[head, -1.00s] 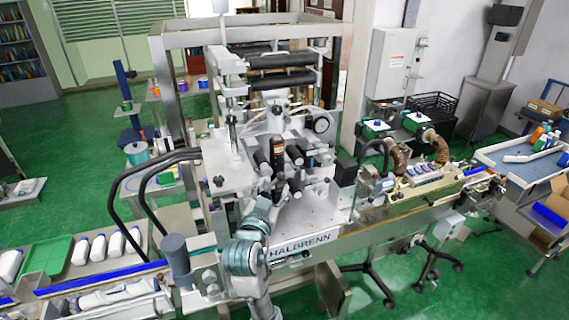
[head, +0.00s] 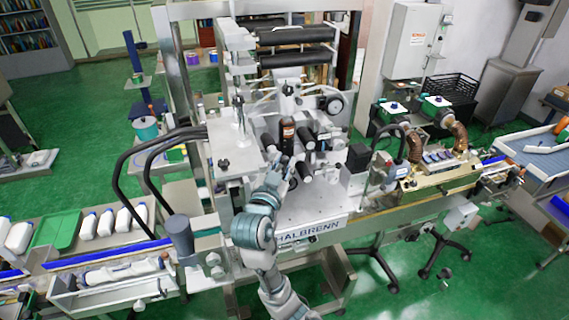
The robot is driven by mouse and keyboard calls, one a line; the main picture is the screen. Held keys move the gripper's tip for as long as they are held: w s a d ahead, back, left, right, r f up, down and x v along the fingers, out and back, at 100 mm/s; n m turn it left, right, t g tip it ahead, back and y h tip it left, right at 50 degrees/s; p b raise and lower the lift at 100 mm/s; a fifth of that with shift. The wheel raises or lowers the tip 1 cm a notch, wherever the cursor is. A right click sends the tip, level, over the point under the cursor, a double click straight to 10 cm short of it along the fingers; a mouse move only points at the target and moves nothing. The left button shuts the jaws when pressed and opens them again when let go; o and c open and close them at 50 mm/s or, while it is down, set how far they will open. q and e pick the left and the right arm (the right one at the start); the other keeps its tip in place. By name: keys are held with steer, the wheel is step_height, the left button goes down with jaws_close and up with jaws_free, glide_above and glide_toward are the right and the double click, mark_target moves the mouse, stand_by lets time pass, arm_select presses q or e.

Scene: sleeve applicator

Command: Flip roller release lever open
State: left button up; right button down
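The labelling machine, marked HALBRENN (head: 310,231), stands in the middle of the head view. Its front plate carries several short dark rollers (head: 307,140) with pale end caps and an upright dark cylinder with an orange-and-white label (head: 288,136). My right arm comes up from the bottom, and its gripper (head: 284,168) is at the lower left of this roller group, overlapping it in the picture. I cannot tell whether it touches anything or whether its fingers are apart. I cannot make out the roller release lever clearly; the gripper may cover it. My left gripper is out of view.
Two long black rollers (head: 297,47) sit higher in the metal frame (head: 165,80). Black curved hoses (head: 128,165) arch at the left. A conveyor (head: 405,206) runs along the front to the right. White bottles (head: 105,223) lie by a green tray (head: 56,231) at the left.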

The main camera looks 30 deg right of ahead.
steer(key=shift+f, duration=0.2)
steer(key=shift+d, duration=0.15)
steer(key=shift+d+f, duration=0.1)
steer(key=shift+d, duration=0.2)
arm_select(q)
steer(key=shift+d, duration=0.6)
arm_select(e)
steer(key=shift+w+d+f, duration=0.15)
steer(key=shift+d, duration=0.35)
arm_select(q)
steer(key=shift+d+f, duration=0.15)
arm_select(e)
steer(key=shift+a+n, duration=0.15)
steer(key=shift+n, duration=0.25)
stand_by(0.8)
